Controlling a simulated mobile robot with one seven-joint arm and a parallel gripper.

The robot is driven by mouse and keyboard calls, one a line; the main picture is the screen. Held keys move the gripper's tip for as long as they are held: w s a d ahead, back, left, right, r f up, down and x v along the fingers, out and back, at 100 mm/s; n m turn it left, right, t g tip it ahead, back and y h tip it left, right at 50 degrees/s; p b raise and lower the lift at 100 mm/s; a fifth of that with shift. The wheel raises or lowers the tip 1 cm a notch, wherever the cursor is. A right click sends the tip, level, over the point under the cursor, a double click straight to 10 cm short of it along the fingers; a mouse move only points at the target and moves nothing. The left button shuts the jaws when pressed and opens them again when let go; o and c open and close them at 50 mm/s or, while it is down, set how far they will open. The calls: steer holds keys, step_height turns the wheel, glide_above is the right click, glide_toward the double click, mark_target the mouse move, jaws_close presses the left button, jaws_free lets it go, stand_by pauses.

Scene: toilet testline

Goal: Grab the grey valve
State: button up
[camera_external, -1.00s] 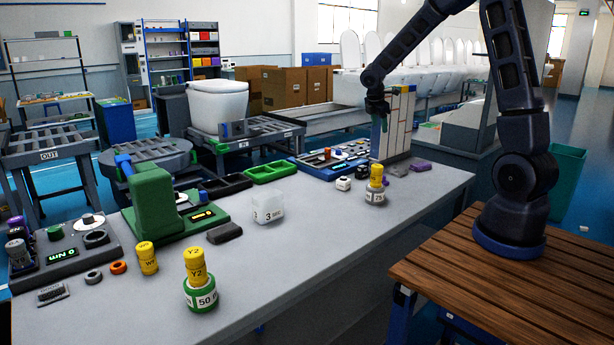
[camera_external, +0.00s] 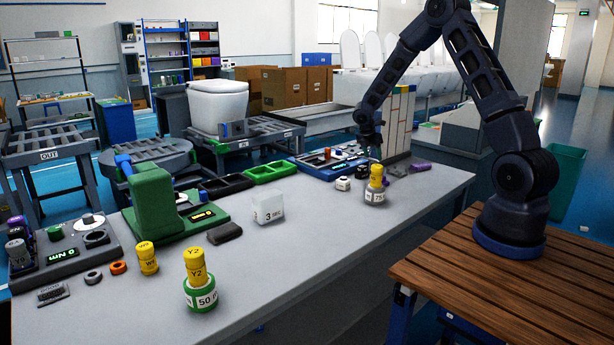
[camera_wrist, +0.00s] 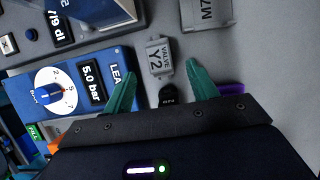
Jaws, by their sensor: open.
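The grey valve (camera_wrist: 159,56) is a small block labelled "VALVE Y2", lying on the grey bench top in the wrist view. My gripper (camera_wrist: 161,70) has two green fingers spread apart, one toward each side of the valve. The valve sits between and slightly beyond the fingertips, and I see no contact. In the external view my gripper (camera_external: 371,150) points down near the far end of the bench. I cannot make out the valve for certain in that view.
A blue leak tester (camera_wrist: 75,85) with a dial and "5.0 bar" display stands close to the left finger. A small black piece (camera_wrist: 168,95) lies between the fingers, nearer the palm. A purple object (camera_wrist: 232,88) is at right. A yellow-topped bottle (camera_external: 376,180) stands nearby.

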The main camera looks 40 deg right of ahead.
mark_target(374, 162)
steer(key=shift+x, duration=3.4)
steer(key=shift+r, duration=0.1)
steer(key=c, duration=1.1)
